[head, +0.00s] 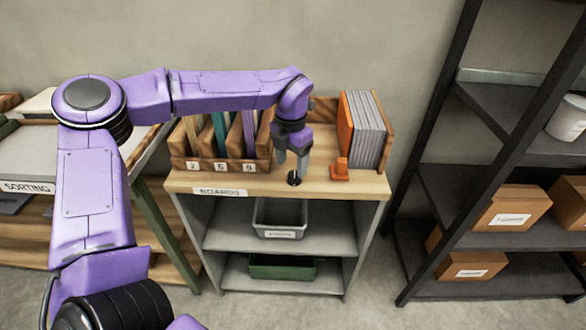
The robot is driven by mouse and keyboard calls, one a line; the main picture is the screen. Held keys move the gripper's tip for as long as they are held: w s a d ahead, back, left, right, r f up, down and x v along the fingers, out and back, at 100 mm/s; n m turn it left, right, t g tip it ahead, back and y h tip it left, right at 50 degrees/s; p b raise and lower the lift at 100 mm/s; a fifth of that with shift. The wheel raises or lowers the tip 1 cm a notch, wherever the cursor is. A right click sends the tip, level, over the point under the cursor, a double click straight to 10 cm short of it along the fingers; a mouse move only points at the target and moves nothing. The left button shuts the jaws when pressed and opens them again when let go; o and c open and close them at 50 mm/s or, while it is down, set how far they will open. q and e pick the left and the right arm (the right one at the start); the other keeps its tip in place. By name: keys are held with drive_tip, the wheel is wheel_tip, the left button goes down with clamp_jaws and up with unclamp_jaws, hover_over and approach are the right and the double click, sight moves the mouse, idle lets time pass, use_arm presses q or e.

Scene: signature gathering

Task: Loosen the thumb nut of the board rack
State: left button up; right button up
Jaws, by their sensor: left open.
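The board rack (388,140) is a wooden holder on top of the cabinet, with several grey boards (368,130) standing upright behind an orange plate (345,125). A small dark round knob (294,179), which looks like the thumb nut, sits on the cabinet top near its front edge, left of the rack. My left gripper (292,166) points down just above this knob, its fingers apart. Whether the fingertips straddle or touch the knob, I cannot tell. A small orange block (340,171) stands right of the gripper. My right gripper is out of view.
A wooden sorter (222,165) with numbered slots stands left of my gripper. The cabinet top (375,184) is bare at front right. A grey bin (280,220) and a green bin (280,268) sit on shelves below. A dark shelf unit with boxes (510,205) stands right.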

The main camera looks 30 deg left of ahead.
sight(294, 174)
use_arm(q)
drive_tip(key=f, duration=0.1)
drive_tip(key=w+f, duration=0.1)
drive_tip(key=f, duration=0.2)
drive_tip(key=shift+w+d+f, duration=0.1)
drive_tip(key=shift+w, duration=0.3)
drive_tip(key=shift+s, duration=0.35)
drive_tip(key=shift+w, duration=0.1)
drive_tip(key=c, duration=1.1)
drive_tip(key=shift+o, duration=0.2)
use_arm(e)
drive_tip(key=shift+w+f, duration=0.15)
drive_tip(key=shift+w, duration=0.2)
